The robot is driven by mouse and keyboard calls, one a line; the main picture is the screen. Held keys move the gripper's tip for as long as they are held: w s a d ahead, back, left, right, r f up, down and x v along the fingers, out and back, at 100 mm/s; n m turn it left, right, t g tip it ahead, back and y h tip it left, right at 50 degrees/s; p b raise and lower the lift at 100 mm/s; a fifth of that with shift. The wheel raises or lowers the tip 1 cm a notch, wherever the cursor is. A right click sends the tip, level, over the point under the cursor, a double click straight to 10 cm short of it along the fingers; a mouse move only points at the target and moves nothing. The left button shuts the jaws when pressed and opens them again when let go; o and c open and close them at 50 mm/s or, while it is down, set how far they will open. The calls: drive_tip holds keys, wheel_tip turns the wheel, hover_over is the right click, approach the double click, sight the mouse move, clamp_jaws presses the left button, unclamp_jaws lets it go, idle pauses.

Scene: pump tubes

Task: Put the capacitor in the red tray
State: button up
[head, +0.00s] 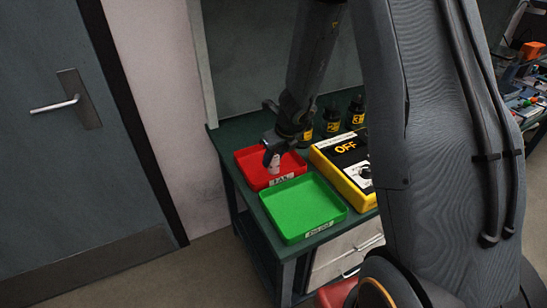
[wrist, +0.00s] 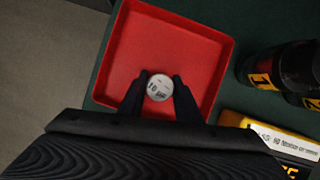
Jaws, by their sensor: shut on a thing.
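The capacitor (wrist: 160,87) is a small pale cylinder, seen end-on with dark print in the wrist view. It also shows below the gripper in the head view (head: 274,163). My gripper (wrist: 159,88) is shut on it, one finger on each side. In the head view my gripper (head: 275,152) is over the red tray (head: 247,156). The red tray (wrist: 190,35) lies under the capacitor in the wrist view, and its near part is hidden by my gripper. I cannot tell whether the capacitor touches the tray floor.
A green tray (head: 303,205) sits in front of the red tray on the dark green bench (head: 233,172). A yellow box (head: 345,182) marked OFF stands to the right. Several black numbered cylinders (head: 332,122) stand behind. A door (head: 65,120) is at the left.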

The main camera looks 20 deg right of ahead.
drive_tip(key=shift+f, duration=0.1)
drive_tip(key=o, duration=1.2)
drive_tip(key=shift+c, duration=0.2)
drive_tip(key=p+v, duration=0.3)
drive_tip(key=v, duration=0.5)
drive_tip(key=s+r+n+g+b, duration=0.1)
drive_tip(key=s+r+n, duration=0.1)
drive_tip(key=s+n, duration=0.8)
drive_tip(key=s+a+r+n+g+h+b, duration=0.1)
drive_tip(key=s+r+n, duration=0.2)
drive_tip(key=s+n, duration=0.7)
drive_tip(key=n, duration=1.1)
drive_tip(key=shift+s+r+g+h, duration=0.2)
drive_tip(key=shift+r+g+h, duration=0.1)
